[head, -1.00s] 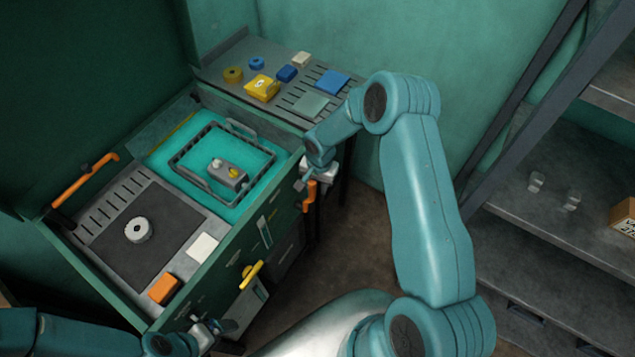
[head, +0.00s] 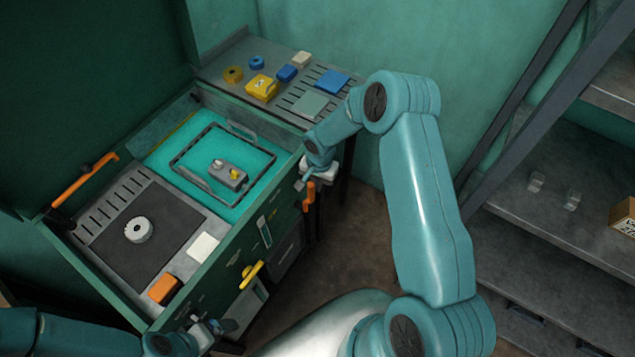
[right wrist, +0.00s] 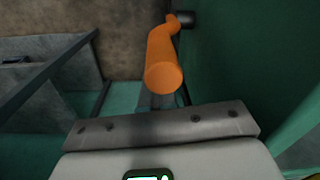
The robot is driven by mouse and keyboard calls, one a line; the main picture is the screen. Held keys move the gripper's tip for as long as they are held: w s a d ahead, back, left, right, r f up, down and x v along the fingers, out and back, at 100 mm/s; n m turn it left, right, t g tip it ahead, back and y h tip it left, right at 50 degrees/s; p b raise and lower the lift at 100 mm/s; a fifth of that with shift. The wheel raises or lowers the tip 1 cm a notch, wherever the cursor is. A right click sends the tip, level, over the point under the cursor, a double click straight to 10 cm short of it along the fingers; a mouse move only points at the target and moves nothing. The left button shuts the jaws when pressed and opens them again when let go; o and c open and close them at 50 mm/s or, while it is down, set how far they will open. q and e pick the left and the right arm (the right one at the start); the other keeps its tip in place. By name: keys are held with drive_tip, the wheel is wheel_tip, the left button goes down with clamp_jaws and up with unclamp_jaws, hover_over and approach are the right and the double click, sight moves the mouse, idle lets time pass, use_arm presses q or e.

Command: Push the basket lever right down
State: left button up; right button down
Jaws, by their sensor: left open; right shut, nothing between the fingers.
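The basket lever is the orange handle (head: 309,196) on the bench's front face near its right corner. It hangs downward in the head view. In the right wrist view the orange lever (right wrist: 164,68) runs from a dark pivot toward the camera. My right gripper (head: 301,184) is shut and empty beside the lever's upper part; contact cannot be told. In the wrist view its fingers (right wrist: 158,98) are partly hidden by the lever's end. The dark wire basket (head: 186,171) sits in the teal bath with a grey part (head: 226,176) in it. My left gripper (head: 212,328) is open at the bench's front left.
A yellow lever (head: 251,273) sticks out of the front face, near my left gripper. Another orange handle (head: 85,181) is at the bench's left. Several small parts lie on the back tray (head: 223,70). Shelves (head: 560,215) stand at right. Floor between is clear.

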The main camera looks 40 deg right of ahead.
idle(0.5)
drive_tip(key=c, duration=0.9)
unclamp_jaws()
drive_tip(key=shift+c, duration=0.2)
wheel_tip(320, 180, up, 16)
drive_tip(key=b, duration=0.3)
drive_tip(key=shift+s+d+r, duration=0.15)
drive_tip(key=shift+s, duration=0.15)
